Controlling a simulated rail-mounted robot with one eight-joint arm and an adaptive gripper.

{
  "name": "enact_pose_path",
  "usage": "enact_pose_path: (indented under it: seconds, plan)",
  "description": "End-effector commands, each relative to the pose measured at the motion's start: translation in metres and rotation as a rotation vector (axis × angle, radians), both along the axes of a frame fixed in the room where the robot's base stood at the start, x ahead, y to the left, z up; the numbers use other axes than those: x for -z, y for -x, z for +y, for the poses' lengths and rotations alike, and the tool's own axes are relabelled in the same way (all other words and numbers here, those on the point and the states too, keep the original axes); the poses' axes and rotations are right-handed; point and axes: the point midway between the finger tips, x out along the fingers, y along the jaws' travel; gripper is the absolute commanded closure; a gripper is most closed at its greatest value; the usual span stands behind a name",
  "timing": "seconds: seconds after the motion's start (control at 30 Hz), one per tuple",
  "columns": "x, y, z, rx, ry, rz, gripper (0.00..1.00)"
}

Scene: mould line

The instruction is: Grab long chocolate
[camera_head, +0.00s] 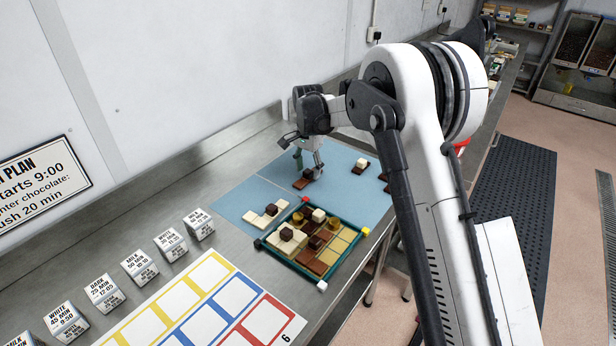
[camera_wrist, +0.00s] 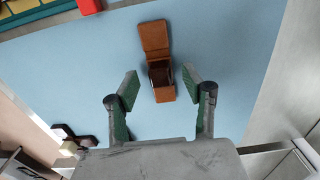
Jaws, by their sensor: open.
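A long brown chocolate (camera_wrist: 155,38) lies on the blue mat, with a darker cube (camera_wrist: 160,75) on one end. In the head view the long brown chocolate (camera_head: 301,184) is under my gripper (camera_head: 308,158). In the wrist view my gripper (camera_wrist: 161,84) is open, with its two fingers on either side of the cube end. No contact shows, and the remaining height cannot be told. A long white chocolate (camera_head: 257,221) with a dark cube on it lies on the mat nearer the tray.
A green-edged tray (camera_head: 285,262) holds white, brown and tan pieces and cubes. More chocolates (camera_head: 359,167) lie at the mat's right. Labelled blocks (camera_head: 104,292) line the wall side, beside a sheet of coloured frames (camera_head: 188,325). The blue mat (camera_head: 240,200) has free room around the brown piece.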

Motion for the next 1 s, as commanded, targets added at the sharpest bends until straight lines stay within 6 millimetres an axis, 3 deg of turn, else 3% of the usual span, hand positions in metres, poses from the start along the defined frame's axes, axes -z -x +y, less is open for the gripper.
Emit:
enact_pose_path:
  seconds: [0.13, 0.37, 0.7, 1.0]
  plan:
    - [0.0112, 0.0001, 0.0002, 0.0, 0.0, 0.0, 0.56]
    - [0.0125, 0.0001, 0.0002, 0.0, 0.0, 0.0, 0.56]
    - [0.0126, 0.0001, 0.0002, 0.0, 0.0, 0.0, 1.0]
    - [0.0118, 0.0001, 0.0002, 0.0, 0.0, 0.0, 1.0]
